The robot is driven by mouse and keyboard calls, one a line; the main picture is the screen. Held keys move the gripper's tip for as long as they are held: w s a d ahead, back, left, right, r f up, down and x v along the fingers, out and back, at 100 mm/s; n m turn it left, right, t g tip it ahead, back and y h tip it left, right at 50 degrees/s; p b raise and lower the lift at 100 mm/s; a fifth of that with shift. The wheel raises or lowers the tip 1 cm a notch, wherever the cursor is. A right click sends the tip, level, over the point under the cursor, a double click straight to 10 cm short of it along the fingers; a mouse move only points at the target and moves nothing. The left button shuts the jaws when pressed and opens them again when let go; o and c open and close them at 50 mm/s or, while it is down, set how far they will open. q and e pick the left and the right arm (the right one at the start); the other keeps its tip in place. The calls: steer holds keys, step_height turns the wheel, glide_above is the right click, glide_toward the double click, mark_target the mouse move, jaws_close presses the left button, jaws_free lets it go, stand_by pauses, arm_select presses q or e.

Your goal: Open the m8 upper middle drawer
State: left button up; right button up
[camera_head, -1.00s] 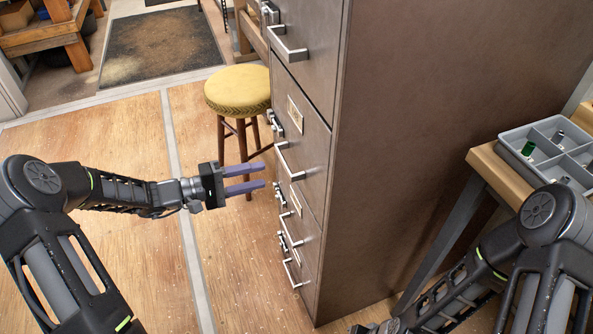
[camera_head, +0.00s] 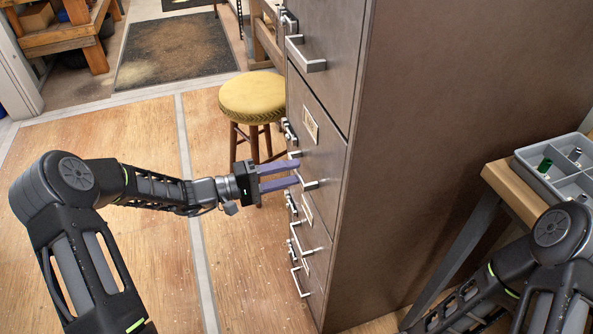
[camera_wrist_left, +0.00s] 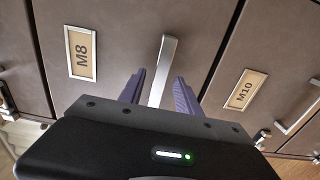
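The m8 drawer (camera_head: 325,155) is a brown metal front in the tall cabinet, and it looks shut. Its M8 label shows in the left wrist view (camera_wrist_left: 80,53). Its silver bar handle (camera_wrist_left: 164,70) lies between the two purple fingers of my left gripper (camera_wrist_left: 160,90). The fingers are apart, with a gap visible on each side of the handle. In the head view the left gripper (camera_head: 297,172) is at the cabinet front, and its fingers partly hide the handle. My right gripper is out of view; only its arm shows at the lower right.
An M10 label (camera_wrist_left: 246,90) marks the neighbouring drawer. Other drawer handles (camera_head: 318,66) stick out above and below. A yellow stool (camera_head: 252,98) stands behind the gripper, close to the cabinet. A grey divided tray (camera_head: 570,170) sits on a bench at right. The floor at left is open.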

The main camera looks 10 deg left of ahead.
arm_select(q)
steer(key=shift+x, duration=1.1)
steer(key=shift+c, duration=0.2)
jaws_close()
stand_by(0.5)
